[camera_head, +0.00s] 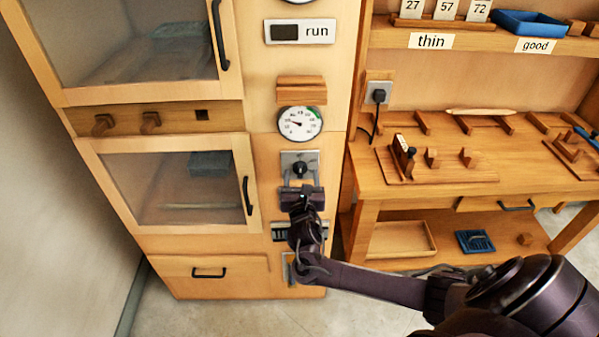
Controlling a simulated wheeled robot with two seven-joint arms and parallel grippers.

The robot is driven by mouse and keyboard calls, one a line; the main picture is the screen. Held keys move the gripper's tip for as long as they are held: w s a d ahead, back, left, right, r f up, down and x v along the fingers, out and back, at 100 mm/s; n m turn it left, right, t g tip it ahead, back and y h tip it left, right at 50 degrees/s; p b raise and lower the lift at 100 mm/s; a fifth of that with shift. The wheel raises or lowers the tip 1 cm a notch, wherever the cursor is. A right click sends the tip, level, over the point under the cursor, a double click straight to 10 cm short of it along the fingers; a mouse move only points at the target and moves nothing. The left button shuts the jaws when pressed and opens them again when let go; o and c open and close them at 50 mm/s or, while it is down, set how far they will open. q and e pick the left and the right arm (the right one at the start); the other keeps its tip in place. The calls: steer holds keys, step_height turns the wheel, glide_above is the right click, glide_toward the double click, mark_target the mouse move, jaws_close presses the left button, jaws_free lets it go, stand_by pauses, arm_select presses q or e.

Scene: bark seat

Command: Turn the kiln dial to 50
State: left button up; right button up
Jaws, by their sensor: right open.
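The kiln is a tall wooden cabinet with two glass doors and a control column on its right side. A black knob (299,168) sits on a grey plate (287,158) in that column; its setting is too small to read. Above it is a round white gauge (300,123) with a dark needle pointing left and slightly up, and a small green band at its upper right. My right gripper (302,189) is open and empty just below the knob, in front of the plate's lower part. I cannot tell whether it touches the plate. My left gripper is out of view.
A slotted dark panel (284,231) is partly hidden behind my right arm. The upper and lower kiln doors are shut. A workbench (420,180) with wooden fixtures stands at right.

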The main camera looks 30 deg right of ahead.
mark_target(300, 170)
steer(key=shift+x, duration=0.9)
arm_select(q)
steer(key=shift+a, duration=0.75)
arm_select(e)
steer(key=shift+w, duration=0.3)
steer(key=c, duration=1)
steer(key=shift+o, duration=0.2)
